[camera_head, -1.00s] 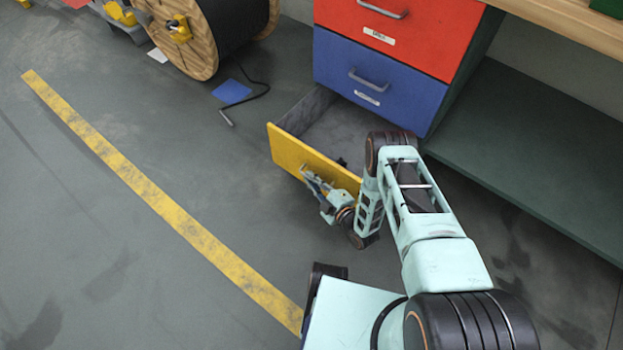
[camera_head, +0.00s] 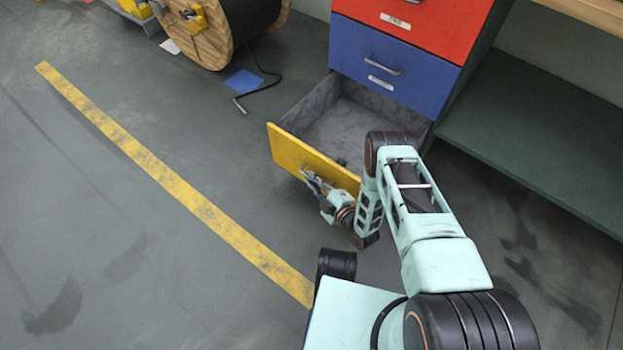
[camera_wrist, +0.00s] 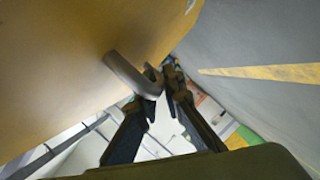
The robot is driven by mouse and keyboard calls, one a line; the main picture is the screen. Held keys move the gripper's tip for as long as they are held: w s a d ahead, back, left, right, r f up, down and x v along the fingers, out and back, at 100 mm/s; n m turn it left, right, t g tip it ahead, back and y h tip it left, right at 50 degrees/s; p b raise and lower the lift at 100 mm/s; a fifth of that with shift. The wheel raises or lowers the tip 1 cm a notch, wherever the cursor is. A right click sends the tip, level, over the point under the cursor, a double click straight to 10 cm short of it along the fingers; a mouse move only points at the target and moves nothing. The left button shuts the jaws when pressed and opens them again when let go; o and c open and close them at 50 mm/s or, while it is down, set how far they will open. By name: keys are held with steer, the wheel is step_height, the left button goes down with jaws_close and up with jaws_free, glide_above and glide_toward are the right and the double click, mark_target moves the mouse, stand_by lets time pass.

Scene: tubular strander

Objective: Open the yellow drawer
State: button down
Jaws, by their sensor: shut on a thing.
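The yellow drawer (camera_head: 297,158) is the bottom one of the cabinet and stands pulled well out, its grey inside visible from above. A small dark thing lies inside near its front, partly hidden by my arm. My gripper (camera_head: 314,183) is at the outer face of the drawer front. In the wrist view, the yellow drawer front (camera_wrist: 85,60) fills the upper left. Its grey bar handle (camera_wrist: 130,75) runs to the fingertips of my gripper (camera_wrist: 163,88), which are shut on it. My arm hides the right part of the drawer.
A blue drawer (camera_head: 390,67) and a red drawer (camera_head: 425,22) above it are closed. A wooden cable reel (camera_head: 205,45) stands at the back left. A green shelf (camera_head: 540,135) is on the right. The floor by the yellow line (camera_head: 170,180) is clear.

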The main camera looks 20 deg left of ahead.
steer(key=c, duration=2)
jaws_free()
steer(key=shift+c, duration=0.2)
steer(key=shift+r, duration=0.15)
step_height(320, 180, up, 10)
steer(key=shift+f, duration=0.1)
